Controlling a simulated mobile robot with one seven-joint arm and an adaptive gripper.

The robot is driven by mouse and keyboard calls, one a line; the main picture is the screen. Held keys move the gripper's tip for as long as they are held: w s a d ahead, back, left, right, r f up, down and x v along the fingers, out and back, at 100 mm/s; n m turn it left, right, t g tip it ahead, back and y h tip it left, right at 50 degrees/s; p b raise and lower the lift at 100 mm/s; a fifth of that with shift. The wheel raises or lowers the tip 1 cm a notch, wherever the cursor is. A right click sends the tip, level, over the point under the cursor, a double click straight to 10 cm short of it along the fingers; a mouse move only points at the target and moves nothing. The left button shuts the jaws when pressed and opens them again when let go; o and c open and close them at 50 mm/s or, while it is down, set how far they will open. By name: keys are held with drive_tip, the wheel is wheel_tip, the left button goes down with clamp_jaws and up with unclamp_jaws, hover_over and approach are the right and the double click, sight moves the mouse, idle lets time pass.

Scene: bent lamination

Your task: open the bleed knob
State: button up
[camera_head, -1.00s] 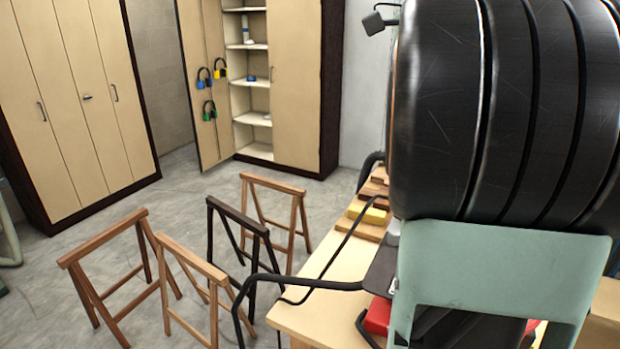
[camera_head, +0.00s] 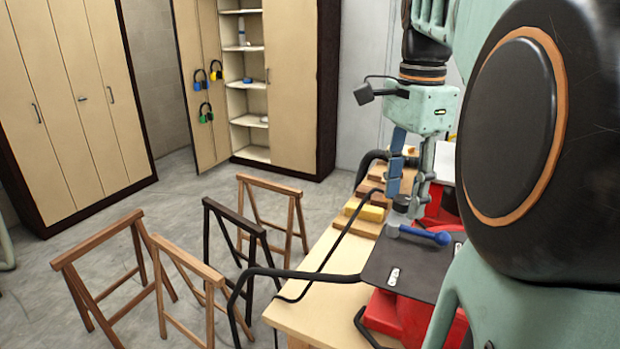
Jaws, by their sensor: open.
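My gripper (camera_head: 406,198) points down over the workbench at the right, with its two fingers apart. A small dark round knob (camera_head: 402,203) shows low between the fingertips; I cannot tell whether they touch it, or whether it is the bleed knob. Just below it is a blue lever (camera_head: 425,236) with a rounded end pointing right, above a dark plate (camera_head: 385,262). My own arm hides much of the right side.
Red machine parts (camera_head: 383,314) stand under the dark plate on the wooden bench (camera_head: 312,298). Wooden blocks (camera_head: 365,212) lie behind. A bent black tube (camera_head: 290,274) reaches out left. Several sawhorses (camera_head: 105,238) stand on the floor before the cabinets (camera_head: 292,85).

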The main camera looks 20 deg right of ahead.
drive_tip(key=shift+c, duration=0.7)
clamp_jaws()
